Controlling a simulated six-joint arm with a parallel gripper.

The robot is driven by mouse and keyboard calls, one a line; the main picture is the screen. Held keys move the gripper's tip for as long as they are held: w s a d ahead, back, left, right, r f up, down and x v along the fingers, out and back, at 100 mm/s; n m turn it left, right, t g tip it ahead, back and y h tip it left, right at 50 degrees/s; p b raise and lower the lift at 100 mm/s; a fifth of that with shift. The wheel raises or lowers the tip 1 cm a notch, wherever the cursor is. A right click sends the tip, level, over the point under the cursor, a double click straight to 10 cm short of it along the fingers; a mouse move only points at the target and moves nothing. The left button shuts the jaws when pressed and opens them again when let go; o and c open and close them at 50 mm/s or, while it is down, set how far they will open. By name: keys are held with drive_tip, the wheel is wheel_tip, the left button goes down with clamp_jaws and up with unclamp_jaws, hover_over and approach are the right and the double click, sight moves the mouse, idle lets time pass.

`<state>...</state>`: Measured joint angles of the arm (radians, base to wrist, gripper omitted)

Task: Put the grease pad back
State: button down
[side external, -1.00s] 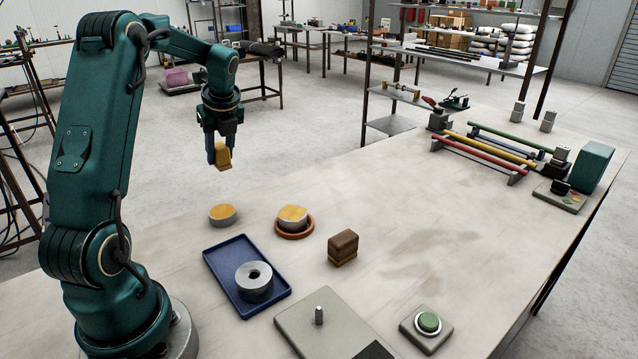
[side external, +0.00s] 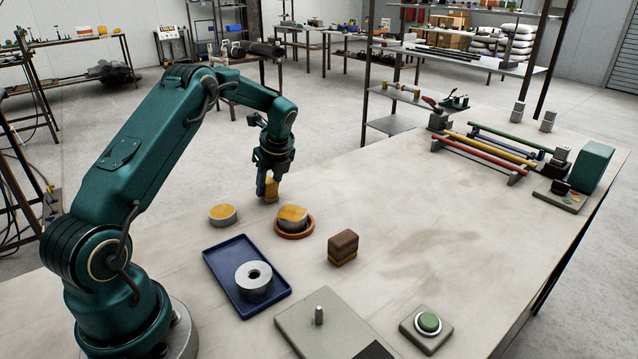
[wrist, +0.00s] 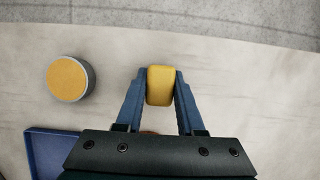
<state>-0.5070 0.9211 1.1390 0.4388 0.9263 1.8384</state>
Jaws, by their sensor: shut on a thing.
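My gripper (side external: 269,181) is shut on a yellow pad (side external: 271,190), at the far edge of the table behind the two round tins. In the wrist view the pad (wrist: 160,86) sits upright between the two blue fingers, with bare table around it. The pad is low over or on the table; I cannot tell if it touches. A grey tin with an orange-yellow top (side external: 222,213) stands to the left and also shows in the wrist view (wrist: 69,78). A second such tin (side external: 292,216) sits in a terracotta-coloured dish (side external: 294,235), nearer the camera.
A blue tray (side external: 225,266) holds a grey ring (side external: 254,282). A brown block with a yellow base (side external: 342,246) stands to the right. A grey plate with a peg (side external: 319,316) and a green button (side external: 429,323) are in front. The table's middle right is clear.

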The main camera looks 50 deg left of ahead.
drive_tip(key=c, duration=0.5)
unclamp_jaws()
drive_tip(key=shift+f, duration=0.1)
drive_tip(key=s+d+r+n+t, duration=0.1)
drive_tip(key=d+r+n, duration=0.1)
drive_tip(key=d+r, duration=0.45)
drive_tip(key=s+d+r+n, duration=0.1)
drive_tip(key=d+r, duration=0.3)
drive_tip(key=r, duration=0.5)
drive_tip(key=shift+s+d+f+n+t+h, duration=0.1)
drive_tip(key=shift+s+d+n+t+h, duration=0.65)
drive_tip(key=shift+s+d+n, duration=1.9)
drive_tip(key=shift+s+d+f+n+t+h, duration=0.15)
drive_tip(key=shift+s+d+n+t+h, duration=0.65)
drive_tip(key=shift+s+d+n, duration=1.8)
drive_tip(key=shift+s+d+f+n+t+h, duration=0.1)
drive_tip(key=shift+s+d+n+t+h, duration=0.65)
drive_tip(key=shift+s+d+n, duration=1.85)
